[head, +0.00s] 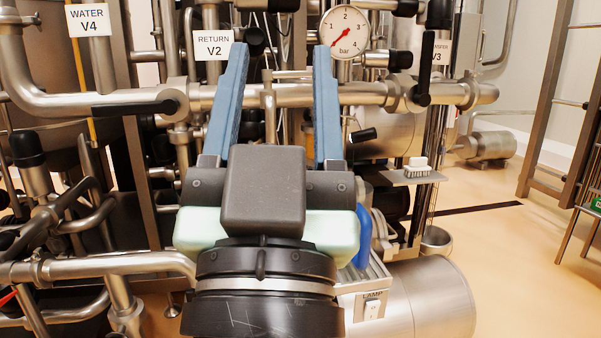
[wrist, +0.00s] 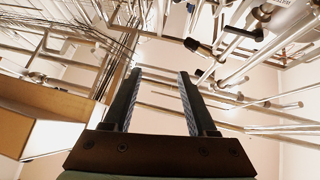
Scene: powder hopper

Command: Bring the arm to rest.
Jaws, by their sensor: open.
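My gripper (head: 279,65) is in the middle of the head view, held up in front of the pipework. Its two long blue fingers stand apart and point up and away from me. Nothing is between them but background pipes. In the wrist view my gripper (wrist: 157,75) also shows both fingers spread and empty, with pipes and a pale ceiling or wall beyond. The wrist body hides part of the equipment behind it. I cannot tell whether the fingers touch any pipe, but no contact shows.
A horizontal steel pipe (head: 365,93) runs behind the fingers. Valve handles at V4 (head: 134,107) and V3 (head: 424,70) and a pressure gauge (head: 343,32) are close by. A lamp switch (head: 372,309) is low right. Open floor (head: 510,260) lies right.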

